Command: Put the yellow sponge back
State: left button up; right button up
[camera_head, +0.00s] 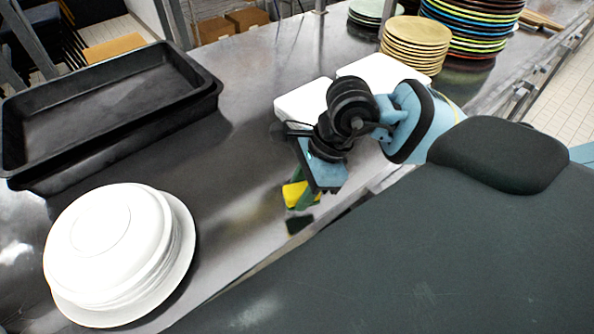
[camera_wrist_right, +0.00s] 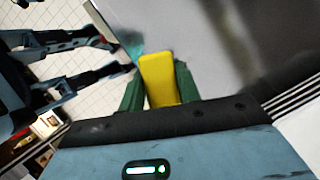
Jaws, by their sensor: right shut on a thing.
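The yellow sponge (camera_head: 292,194) is held between the green fingers of my right gripper (camera_head: 302,199), above the steel counter near its front edge. In the right wrist view the sponge (camera_wrist_right: 159,80) stands out between the two green fingertips (camera_wrist_right: 158,92), which press on its sides. The fingers partly hide the sponge in the head view. A small dark patch (camera_head: 299,223) shows on the counter just below the gripper; I cannot tell whether it is a shadow or a thing. My left gripper is not recognisable in either view.
White plates (camera_head: 100,250) are stacked at the front left, with black trays (camera_head: 110,105) behind. White rectangular items (camera_head: 305,100) lie behind my right gripper. Tan plates (camera_head: 415,42) and multicoloured plates (camera_head: 470,25) stand at the back right. The counter's middle (camera_head: 235,175) is clear.

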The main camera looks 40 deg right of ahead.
jog(key=shift+w+d+f, duration=0.1)
jog(key=shift+w+d, duration=0.4)
jog(key=shift+w, duration=0.45)
jog(key=shift+w+d+f, duration=0.1)
jog(key=shift+w+d, duration=0.35)
jog(key=shift+w, duration=0.45)
jog(key=shift+w+d+f, duration=0.1)
jog(key=shift+w+d, duration=0.4)
jog(key=shift+w, duration=0.45)
jog(key=shift+w+d+f, duration=0.1)
jog(key=shift+w+f, duration=0.05)
jog(key=shift+f, duration=0.15)
jog(key=shift+f+p, duration=0.45)
jog(key=shift+f, duration=1.05)
jog(key=shift+f, duration=0.15)
jog(key=o, duration=0.9)
jog(key=shift+o, duration=0.2)
